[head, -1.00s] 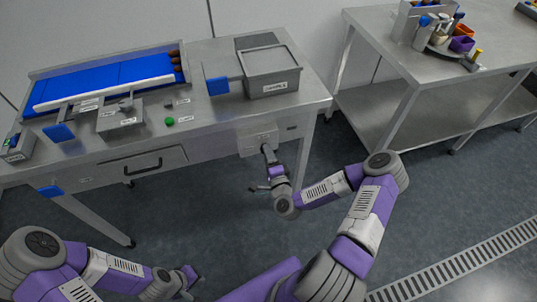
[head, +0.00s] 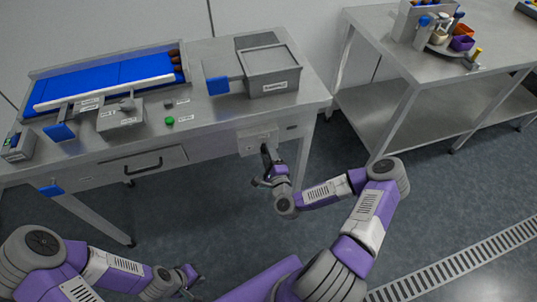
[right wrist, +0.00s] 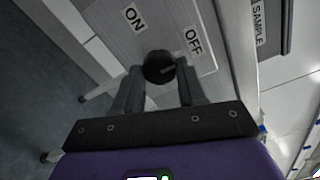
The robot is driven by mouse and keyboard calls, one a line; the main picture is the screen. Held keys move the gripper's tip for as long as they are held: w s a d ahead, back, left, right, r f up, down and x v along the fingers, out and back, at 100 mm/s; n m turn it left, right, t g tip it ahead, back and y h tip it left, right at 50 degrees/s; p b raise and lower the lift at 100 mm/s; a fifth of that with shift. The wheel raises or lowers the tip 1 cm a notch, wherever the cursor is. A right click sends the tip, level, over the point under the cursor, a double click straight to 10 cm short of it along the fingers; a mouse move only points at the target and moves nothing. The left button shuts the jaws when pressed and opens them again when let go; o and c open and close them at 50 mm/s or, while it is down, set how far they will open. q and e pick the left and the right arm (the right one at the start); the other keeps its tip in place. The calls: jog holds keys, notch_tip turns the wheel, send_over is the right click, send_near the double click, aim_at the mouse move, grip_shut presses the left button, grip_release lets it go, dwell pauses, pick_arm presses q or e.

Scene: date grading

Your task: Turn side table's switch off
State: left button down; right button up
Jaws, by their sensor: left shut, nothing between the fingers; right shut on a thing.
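The switch is a round black knob (right wrist: 158,67) on a grey plate (head: 250,143) on the front of the side table (head: 215,128). In the right wrist view an ON label (right wrist: 133,18) and an OFF label (right wrist: 193,42) sit beyond it. A pale mark on the knob points rightward, to the OFF side. My right gripper (right wrist: 158,82) is shut on the knob, one finger on each side; in the head view it hides the knob. My left gripper (head: 190,275) is shut and empty, low at the bottom, away from the table.
On the table stand a blue conveyor (head: 110,78), a grey sample box (head: 272,72) and a green button (head: 169,120). A drawer (head: 143,165) is left of the switch. A second steel table (head: 400,50) stands at right. The floor between is clear.

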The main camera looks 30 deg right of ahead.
jog(key=o, duration=1.1)
jog(key=shift+c, duration=0.2)
jog(key=shift+s, duration=0.1)
jog(key=p+v, duration=0.1)
jog(key=v, duration=0.6)
jog(key=shift+s, duration=0.2)
